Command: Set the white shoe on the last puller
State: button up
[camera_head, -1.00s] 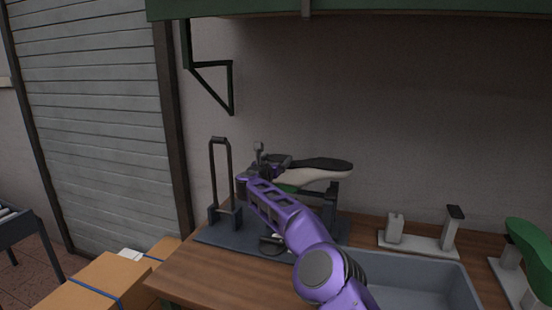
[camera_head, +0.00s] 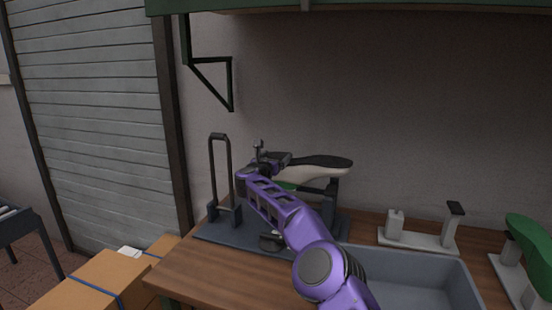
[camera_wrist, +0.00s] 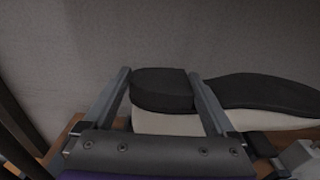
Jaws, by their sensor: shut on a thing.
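The white shoe (camera_head: 325,173) is upside down, its black sole facing up and its toe pointing right. My gripper (camera_head: 278,161) is shut on its heel end. In the wrist view, the two fingers (camera_wrist: 160,80) stand on either side of the black heel of the shoe (camera_wrist: 165,120). The last puller has a dark base plate (camera_head: 212,233), a tall looped handle (camera_head: 230,170) at left and a dark post (camera_head: 330,200) under the shoe's front. A bit of green shows below the shoe. My arm hides much of the puller, so I cannot tell how the shoe bears on it.
A grey tub (camera_head: 410,275) sits in the wooden bench (camera_head: 205,280) at right. Behind it is a light stand with two posts (camera_head: 420,240). A green last (camera_head: 528,245) is on another stand at far right. Cardboard boxes (camera_head: 100,280) stand at lower left.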

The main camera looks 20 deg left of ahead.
jog(key=shift+r, duration=0.1)
dwell(0.3)
jog(key=shift+f+b, duration=0.4)
jog(key=shift+b, duration=0.15)
jog(key=shift+d+f+b, duration=0.1)
jog(key=shift+f+b, duration=1.1)
jog(key=shift+b, duration=0.2)
dwell(0.4)
dwell(0.3)
jog(key=o, duration=1.4)
jog(key=shift+f, duration=0.15)
